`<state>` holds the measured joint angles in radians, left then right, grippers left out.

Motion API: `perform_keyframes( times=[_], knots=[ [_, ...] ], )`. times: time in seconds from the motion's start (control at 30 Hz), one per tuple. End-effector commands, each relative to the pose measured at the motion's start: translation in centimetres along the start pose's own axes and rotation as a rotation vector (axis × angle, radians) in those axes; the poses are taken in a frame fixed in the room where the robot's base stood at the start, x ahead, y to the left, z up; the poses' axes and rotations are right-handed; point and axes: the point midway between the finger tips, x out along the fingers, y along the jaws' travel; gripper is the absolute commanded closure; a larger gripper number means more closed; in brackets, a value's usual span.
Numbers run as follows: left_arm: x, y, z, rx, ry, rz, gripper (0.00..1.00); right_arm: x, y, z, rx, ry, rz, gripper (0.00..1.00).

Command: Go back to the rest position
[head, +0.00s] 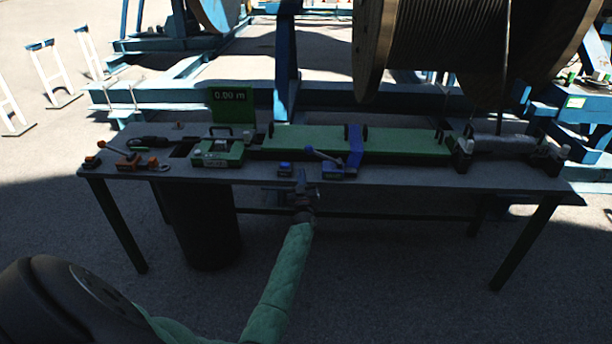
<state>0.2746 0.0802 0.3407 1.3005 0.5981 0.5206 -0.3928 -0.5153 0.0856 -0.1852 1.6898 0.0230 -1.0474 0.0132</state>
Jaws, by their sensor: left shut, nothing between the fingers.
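My left arm, in a green sleeve, reaches up from the bottom of the head view. Its gripper (300,178) is shut and empty at the front edge of the dark table (420,180), near the middle. It is close to a small blue block (284,169) and a blue clamp with a lever (340,163); I cannot tell whether it touches either. My right gripper is not in view.
On the table stand a green measuring device (218,152), a display reading 0.00 m (231,104), a long green trough (400,142) and orange-marked clamps (137,162). A dark bin (203,225) stands below. A large cable reel (450,45) is behind. Floor in front is clear.

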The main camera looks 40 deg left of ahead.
Motion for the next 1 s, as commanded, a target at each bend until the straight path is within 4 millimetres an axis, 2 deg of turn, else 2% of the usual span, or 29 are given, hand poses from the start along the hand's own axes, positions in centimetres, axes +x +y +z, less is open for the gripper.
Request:
perform_keyframes(
  times=[0.43, 0.57, 0.77, 0.87, 1.0],
  knots=[
    [0.0, 0.0, 0.0, -0.013, 0.0, 0.0, 1.0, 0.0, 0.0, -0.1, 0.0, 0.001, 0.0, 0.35],
    [-0.1, 0.6, 1.3, -0.054, -0.07, 0.028, 1.0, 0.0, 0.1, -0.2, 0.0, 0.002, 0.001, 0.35],
    [-0.7, 2.8, 5.0, -0.087, -0.304, 0.13, 1.0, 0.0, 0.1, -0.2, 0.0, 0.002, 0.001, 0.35],
    [-1.5, 4.7, 6.5, -0.086, -0.436, 0.19, 1.0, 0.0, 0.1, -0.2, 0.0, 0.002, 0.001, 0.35],
    [-3.3, 8.3, 7.9, -0.059, -0.621, 0.279, 1.0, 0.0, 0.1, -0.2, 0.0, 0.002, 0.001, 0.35]
  ],
)
